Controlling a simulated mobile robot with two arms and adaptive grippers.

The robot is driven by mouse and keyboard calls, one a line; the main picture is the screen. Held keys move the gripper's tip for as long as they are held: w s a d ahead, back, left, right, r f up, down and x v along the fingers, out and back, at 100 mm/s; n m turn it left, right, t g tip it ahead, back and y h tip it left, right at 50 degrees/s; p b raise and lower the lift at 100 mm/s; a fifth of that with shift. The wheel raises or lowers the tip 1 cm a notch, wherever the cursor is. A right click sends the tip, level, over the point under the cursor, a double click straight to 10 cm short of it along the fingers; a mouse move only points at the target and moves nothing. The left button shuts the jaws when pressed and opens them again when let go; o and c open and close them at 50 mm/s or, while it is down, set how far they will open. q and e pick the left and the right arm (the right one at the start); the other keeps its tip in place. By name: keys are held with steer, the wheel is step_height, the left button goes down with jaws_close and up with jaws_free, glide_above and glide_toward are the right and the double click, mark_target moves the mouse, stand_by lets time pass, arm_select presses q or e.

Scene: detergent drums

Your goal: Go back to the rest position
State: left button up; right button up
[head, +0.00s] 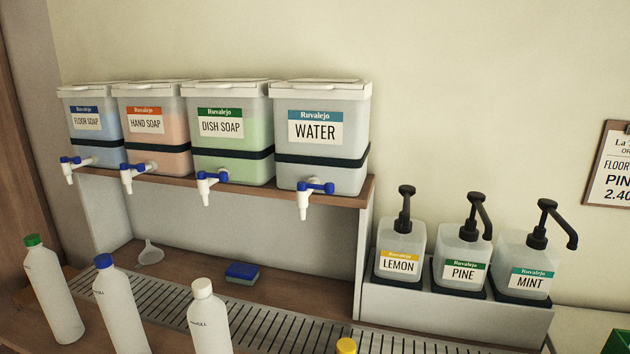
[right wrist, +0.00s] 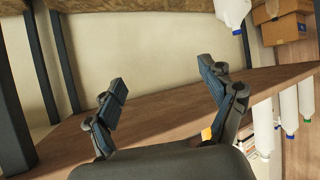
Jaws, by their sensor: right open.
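My right gripper (right wrist: 163,88) shows in the right wrist view, its two dark fingers spread wide with nothing between them. Beyond them are a pale wall and a brown wooden surface (right wrist: 165,112). Neither gripper shows in the head view, and my left gripper is in neither view. In the head view, drums labelled floor soap (head: 93,142), hand soap (head: 150,148), dish soap (head: 228,168) and water (head: 322,168) stand in a row on a raised shelf. Their blue-handled taps point forward over the shelf edge.
White bottles with green (head: 54,295), blue (head: 120,310) and white (head: 210,322) caps stand along the front. A slotted grate (head: 270,332), sponge (head: 242,271) and funnel (head: 150,254) lie behind. Lemon (head: 400,250), pine (head: 462,257) and mint (head: 524,265) pump bottles stand right. Cardboard boxes (right wrist: 284,28) show top right.

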steer(key=s+d+f+g+h+p, duration=0.1)
steer(key=s+f+g, duration=0.15)
steer(key=f, duration=0.55)
steer(key=s+d+f+g+h, duration=0.1)
steer(key=s+f+g, duration=0.1)
steer(key=s+f, duration=0.35)
steer(key=s+f+m+g+h+p, duration=0.1)
steer(key=s+f+g, duration=0.5)
steer(key=s+f, duration=0.5)
steer(key=shift+s+a+f, duration=0.2)
steer(key=shift+a+f, duration=0.25)
steer(key=shift+f, duration=0.05)
